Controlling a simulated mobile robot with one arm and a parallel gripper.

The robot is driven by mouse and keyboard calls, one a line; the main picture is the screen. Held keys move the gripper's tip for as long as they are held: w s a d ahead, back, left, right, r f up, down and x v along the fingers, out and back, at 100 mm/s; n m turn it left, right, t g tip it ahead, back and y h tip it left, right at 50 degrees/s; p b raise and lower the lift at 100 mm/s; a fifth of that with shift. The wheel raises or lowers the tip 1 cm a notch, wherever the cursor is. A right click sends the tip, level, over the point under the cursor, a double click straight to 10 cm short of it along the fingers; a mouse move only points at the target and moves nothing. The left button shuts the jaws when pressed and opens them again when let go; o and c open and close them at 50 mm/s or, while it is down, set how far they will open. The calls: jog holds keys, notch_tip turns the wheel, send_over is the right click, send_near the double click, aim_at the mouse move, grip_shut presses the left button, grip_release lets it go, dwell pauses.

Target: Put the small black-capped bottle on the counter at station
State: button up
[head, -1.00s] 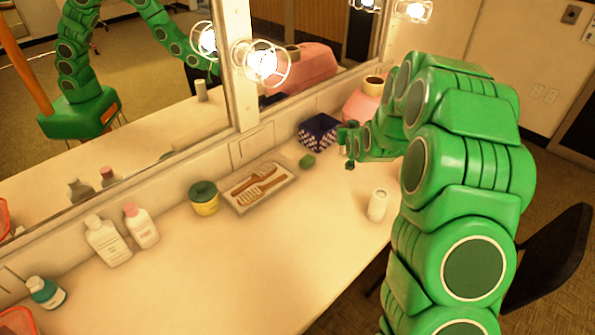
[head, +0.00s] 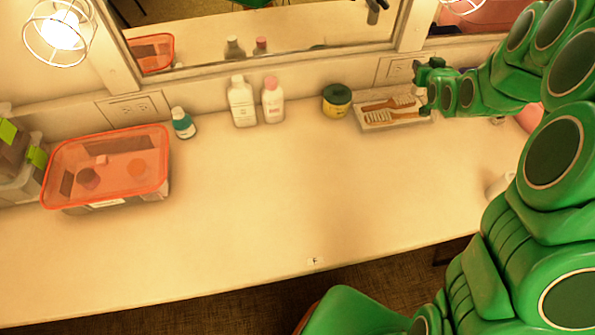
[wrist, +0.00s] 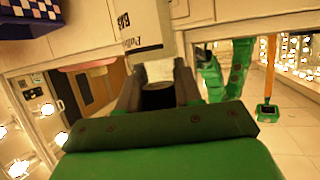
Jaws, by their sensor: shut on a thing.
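My gripper (head: 424,92) is high on the right of the head view, in front of the comb tray's right end as seen there. In the wrist view my gripper (wrist: 158,88) is shut on a small bottle, whose black cap (wrist: 158,98) and pale body (wrist: 160,71) show between the fingers. In the head view I cannot make out the held bottle clearly. The counter (head: 260,210) runs across the head view. A small tag marked F (head: 315,261) is on its front edge.
A white bottle (head: 242,103), a pink-capped bottle (head: 273,101), a yellow jar (head: 337,104) and a comb tray (head: 385,124) line the back. The counter's middle front is clear.

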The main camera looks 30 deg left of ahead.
jog(key=s+a+r+n+g+y, duration=0.1)
jog(key=s+a+n+g+y, duration=0.2)
jog(key=s+a, duration=0.8)
jog(key=s+a+n+g+y, duration=0.25)
jog(key=s+a, duration=0.65)
jog(key=a, duration=0.5)
jog(key=s+a+n+g+y, duration=0.1)
jog(key=s+a+n+g, duration=0.35)
jog(key=s, duration=0.85)
jog(key=s+a+n+g, duration=0.2)
jog(key=s+a, duration=0.5)
jog(key=s, duration=0.6)
jog(key=shift+w+a+f, duration=0.95)
jog(key=shift+a+f, duration=1.1)
jog(key=shift+w+a+f, duration=1)
jog(key=shift+a+f, duration=1)
jog(key=shift+f, duration=0.05)
jog(key=shift+w+a+f, duration=0.95)
jog(key=shift+a+f, duration=1.1)
jog(key=shift+f, duration=0.1)
